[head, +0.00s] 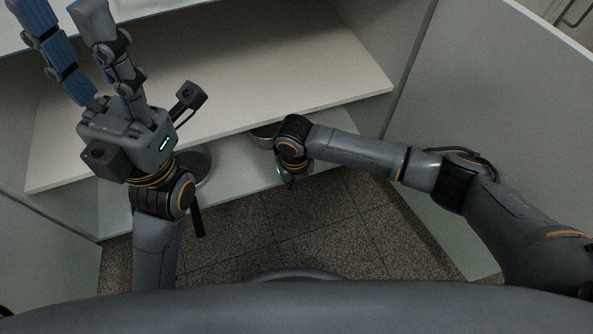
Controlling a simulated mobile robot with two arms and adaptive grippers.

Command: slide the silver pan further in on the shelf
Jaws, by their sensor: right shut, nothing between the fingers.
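Two round metal pans stand partly hidden on the lower shelf (235,178). The other pan (203,168) is greyer, behind my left gripper, with a dark handle jutting past the front edge. I cannot tell for sure which is the silver pan. My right gripper (292,177) is shut and empty at the shelf front by the first pan; its fingers are mostly hidden, and contact cannot be told. My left gripper (62,22) is open and empty, raised above the upper board.
The bare upper shelf board (320,75) overhangs the lower shelf and hides its depth. Open cabinet doors flank the space, the right door (480,110) close to my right arm. Speckled tile floor (330,225) lies clear in front.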

